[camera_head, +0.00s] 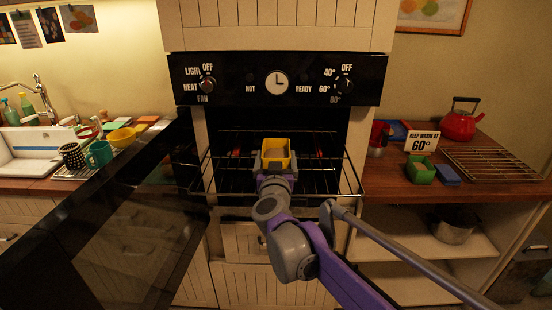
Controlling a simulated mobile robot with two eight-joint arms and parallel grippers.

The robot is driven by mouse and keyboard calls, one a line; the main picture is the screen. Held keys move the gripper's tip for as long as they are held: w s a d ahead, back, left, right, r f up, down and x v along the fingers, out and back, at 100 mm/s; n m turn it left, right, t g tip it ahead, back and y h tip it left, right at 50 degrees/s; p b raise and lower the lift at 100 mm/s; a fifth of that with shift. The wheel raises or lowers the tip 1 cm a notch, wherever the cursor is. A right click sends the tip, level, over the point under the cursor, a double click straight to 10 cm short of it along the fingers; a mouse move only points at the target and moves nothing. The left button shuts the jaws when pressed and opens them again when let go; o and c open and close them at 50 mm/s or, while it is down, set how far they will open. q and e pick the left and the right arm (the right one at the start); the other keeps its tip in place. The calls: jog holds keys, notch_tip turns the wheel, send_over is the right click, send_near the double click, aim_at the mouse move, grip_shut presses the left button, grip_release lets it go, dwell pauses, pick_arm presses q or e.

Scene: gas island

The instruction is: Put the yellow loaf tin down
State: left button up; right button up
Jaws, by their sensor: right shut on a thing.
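The yellow loaf tin (276,146) is upright in front of the open oven, over the front part of the wire oven rack (328,184). My right gripper (275,164) is shut on the near side of the tin. The gripper and wrist hide the tin's underside, so I cannot tell whether it touches the rack. My left gripper is not in view.
The oven door (110,215) stands open at the left. The right counter holds a green tin (420,170), a blue block (447,174), a sign (422,141), a wire cooling rack (490,163) and a red kettle (461,123). Dishes and a sink (40,143) are at the left.

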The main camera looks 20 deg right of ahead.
jog(key=shift+f, duration=0.2)
jog(key=o, duration=1.4)
jog(key=shift+r, duration=0.25)
jog(key=s+a+f+n+y, duration=0.1)
jog(key=s+a+n+y, duration=0.15)
jog(key=s, duration=0.45)
jog(key=s+a+f+n+y, duration=0.1)
jog(key=s+a+f+y, duration=0.2)
jog(key=s, duration=0.4)
jog(key=s+a+f+n+g+y, duration=0.2)
jog(key=s+a+f+g+y, duration=0.15)
jog(key=s+f, duration=0.4)
jog(key=s+d+f+g+h, duration=0.1)
jog(key=s+d+f+g, duration=0.2)
jog(key=s+f, duration=0.2)
jog(key=s+d+f+m+g+h, duration=0.1)
jog(key=s+d+f+g, duration=0.2)
jog(key=s+f, duration=0.3)
jog(key=s+d+f+m+g+h, duration=0.1)
jog(key=s+d+f+g+h, duration=0.1)
jog(key=s+f, duration=0.3)
jog(key=shift+s+d+f+g, duration=0.2)
jog(key=shift+d+f+g, duration=0.1)
jog(key=shift+f, duration=0.2)
jog(key=shift+s+d+f+g, duration=0.2)
jog(key=shift+d+f, duration=0.1)
jog(key=shift+f, duration=0.2)
